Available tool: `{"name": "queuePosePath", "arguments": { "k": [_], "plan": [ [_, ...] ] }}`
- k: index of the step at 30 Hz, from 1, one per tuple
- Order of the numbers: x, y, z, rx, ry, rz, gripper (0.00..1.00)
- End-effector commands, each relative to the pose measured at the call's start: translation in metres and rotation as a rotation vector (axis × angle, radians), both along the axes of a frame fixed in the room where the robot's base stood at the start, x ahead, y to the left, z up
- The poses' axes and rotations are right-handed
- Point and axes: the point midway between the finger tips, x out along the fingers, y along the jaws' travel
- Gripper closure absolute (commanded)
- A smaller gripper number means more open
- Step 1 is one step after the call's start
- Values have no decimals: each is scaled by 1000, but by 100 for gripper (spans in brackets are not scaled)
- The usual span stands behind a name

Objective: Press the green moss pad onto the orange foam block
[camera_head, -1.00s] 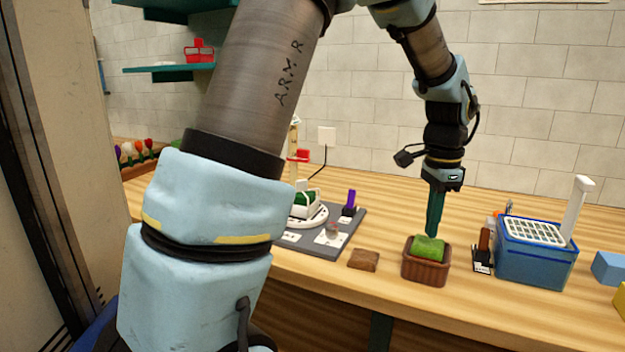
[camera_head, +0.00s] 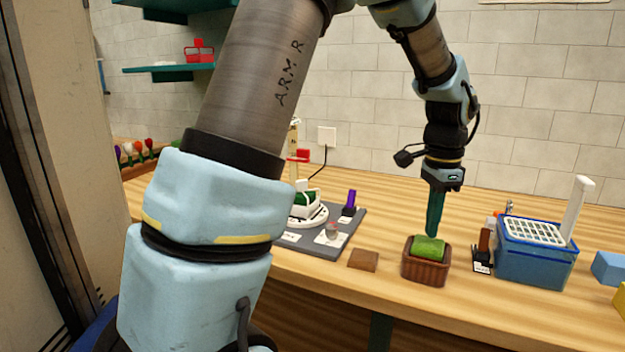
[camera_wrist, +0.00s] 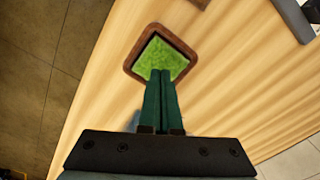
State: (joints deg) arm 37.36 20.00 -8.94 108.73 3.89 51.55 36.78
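The green moss pad (camera_head: 428,247) sits in the mouth of a brown square basket (camera_head: 426,271) on the wooden table. The pad (camera_wrist: 160,58) also shows in the wrist view, framed by the basket's rim. No orange foam block can be made out; whatever lies under the pad is hidden. My gripper (camera_head: 431,233) points down over the pad, with its tips at or just above the pad's back edge; contact cannot be told. In the wrist view its two green fingers (camera_wrist: 161,73) lie side by side, closed, with nothing visible between them.
A flat brown piece (camera_head: 363,260) lies left of the basket. A grey board (camera_head: 318,250) with a white holder stands further left. A blue box with a white grid top (camera_head: 536,265) stands at the right, with a dark small stand (camera_head: 483,255) between. The table's front edge is close to the basket.

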Motion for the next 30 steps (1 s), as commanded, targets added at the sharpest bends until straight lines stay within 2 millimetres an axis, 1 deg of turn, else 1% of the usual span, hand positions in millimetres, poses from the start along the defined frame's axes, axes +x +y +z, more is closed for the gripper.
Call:
{"name": "queuePosePath", "arguments": {
  "k": [10, 24, 30],
  "plan": [
    [0, 0, -1, 0, 0, 0, 100],
    [0, 0, -14, 0, 0, 0, 100],
    [0, 0, -15, 0, 0, 0, 100]
  ]
}}
